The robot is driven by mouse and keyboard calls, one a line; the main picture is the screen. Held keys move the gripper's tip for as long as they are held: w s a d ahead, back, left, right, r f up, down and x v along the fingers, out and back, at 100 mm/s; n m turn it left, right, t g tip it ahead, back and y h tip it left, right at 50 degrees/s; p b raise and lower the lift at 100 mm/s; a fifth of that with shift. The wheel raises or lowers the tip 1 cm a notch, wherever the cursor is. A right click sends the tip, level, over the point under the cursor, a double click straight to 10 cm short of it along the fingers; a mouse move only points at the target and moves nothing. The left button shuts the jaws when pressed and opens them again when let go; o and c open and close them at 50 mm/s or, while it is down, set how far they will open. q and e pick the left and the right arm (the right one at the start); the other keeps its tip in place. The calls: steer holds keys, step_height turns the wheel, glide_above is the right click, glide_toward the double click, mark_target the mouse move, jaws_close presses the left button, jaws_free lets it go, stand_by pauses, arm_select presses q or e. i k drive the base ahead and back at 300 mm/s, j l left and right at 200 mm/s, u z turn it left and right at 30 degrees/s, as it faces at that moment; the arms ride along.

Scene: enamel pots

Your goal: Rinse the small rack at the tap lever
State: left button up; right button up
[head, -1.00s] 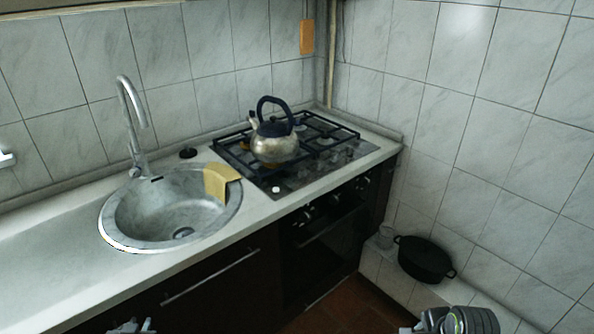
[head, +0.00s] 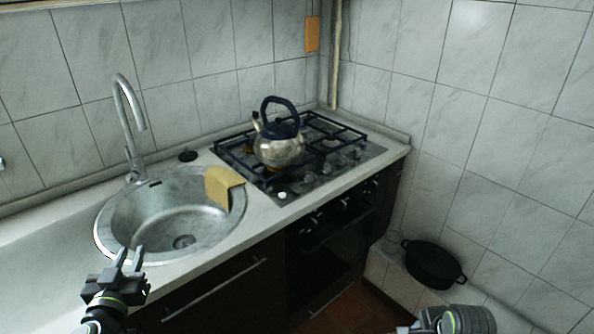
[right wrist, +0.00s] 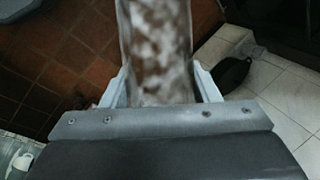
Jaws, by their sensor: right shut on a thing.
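The curved metal tap (head: 130,110) stands behind the round sink (head: 107,235); I cannot make out its lever clearly. My left gripper (head: 131,256) is open and empty, in front of the sink's near rim in the head view. In the right wrist view my right gripper (right wrist: 160,85) is shut on a long, blurred, mottled brown-and-white thing (right wrist: 158,45). I cannot tell whether this is the small rack, and its far end is cut off by the frame. I see no other thing that I can name as the rack.
A yellow cloth (head: 222,184) hangs over the sink's right rim. A kettle (head: 280,150) stands on the gas hob (head: 330,150). A black pot (head: 433,265) sits on the low tiled ledge at right. The counter left of the sink is clear.

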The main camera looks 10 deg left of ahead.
mark_target(125, 147)
steer(key=i+j, duration=0.3)
steer(key=j, duration=0.15)
steer(key=i+j, duration=0.3)
steer(key=j, duration=0.15)
steer(key=i+j, duration=0.35)
steer(key=j, duration=0.1)
